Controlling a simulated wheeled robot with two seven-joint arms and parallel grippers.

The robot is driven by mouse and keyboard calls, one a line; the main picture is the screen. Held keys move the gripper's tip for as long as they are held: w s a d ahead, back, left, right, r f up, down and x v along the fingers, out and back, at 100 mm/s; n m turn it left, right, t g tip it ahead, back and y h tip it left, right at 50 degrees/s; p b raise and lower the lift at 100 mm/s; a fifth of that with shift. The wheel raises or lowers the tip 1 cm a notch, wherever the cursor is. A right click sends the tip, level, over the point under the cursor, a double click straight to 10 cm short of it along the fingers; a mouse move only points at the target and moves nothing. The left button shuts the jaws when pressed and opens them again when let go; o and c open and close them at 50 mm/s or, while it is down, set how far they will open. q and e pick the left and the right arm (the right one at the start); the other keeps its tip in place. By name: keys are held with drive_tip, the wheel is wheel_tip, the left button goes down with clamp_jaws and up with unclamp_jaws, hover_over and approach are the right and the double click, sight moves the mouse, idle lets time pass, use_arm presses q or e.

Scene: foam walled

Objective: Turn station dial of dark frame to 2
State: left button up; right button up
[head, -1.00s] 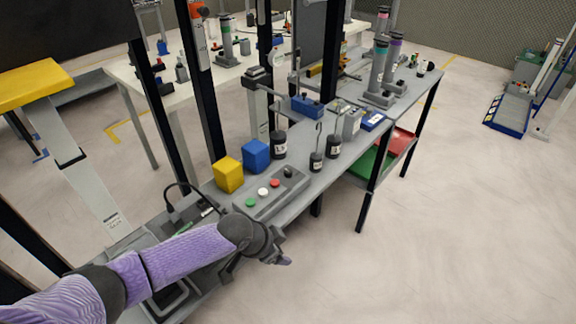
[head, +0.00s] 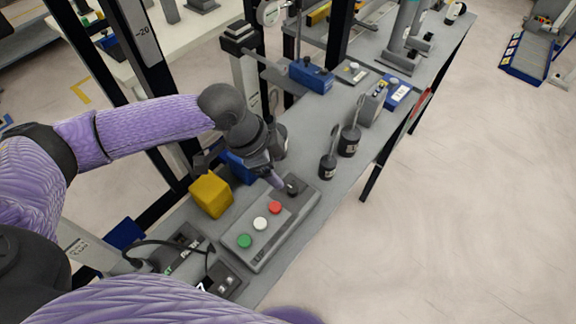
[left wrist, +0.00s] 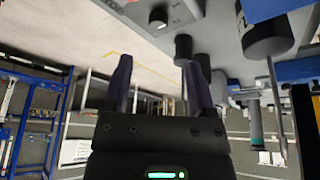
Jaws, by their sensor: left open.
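The grey control box (head: 262,238) lies on the grey bench in the head view, with green, white and red buttons in a row. Its dark station dial (head: 293,186) is at the far end; its pointer setting is too small to read. My left gripper (head: 273,178) is over that far end, its fingertips close beside the dial; I cannot tell if they touch it. In the left wrist view the left gripper (left wrist: 160,88) is open and empty between its fingers. A dark knob (left wrist: 158,18) on a grey box shows beyond the fingers. My right gripper is not in view.
A yellow block (head: 211,196) and a partly hidden blue block (head: 238,168) stand left of the gripper. Dark hooked weights (head: 327,168) stand to the right. Black posts (head: 137,45) rise at the back left. A dark cable lies near the box.

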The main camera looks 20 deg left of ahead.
sight(292, 188)
use_arm(q)
drive_tip(key=b+x, duration=0.2)
drive_tip(key=x, duration=0.5)
drive_tip(key=shift+s+d+f, duration=0.1)
drive_tip(key=shift+f, duration=0.15)
drive_tip(key=shift+d+f+b, duration=0.1)
drive_tip(key=shift+f+b, duration=0.1)
drive_tip(key=shift+b, duration=0.1)
drive_tip(key=shift+c, duration=0.2)
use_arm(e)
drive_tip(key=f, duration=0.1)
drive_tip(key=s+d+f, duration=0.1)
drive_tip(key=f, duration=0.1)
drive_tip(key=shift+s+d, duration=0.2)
use_arm(q)
drive_tip(key=shift+c, duration=1.3)
clamp_jaws()
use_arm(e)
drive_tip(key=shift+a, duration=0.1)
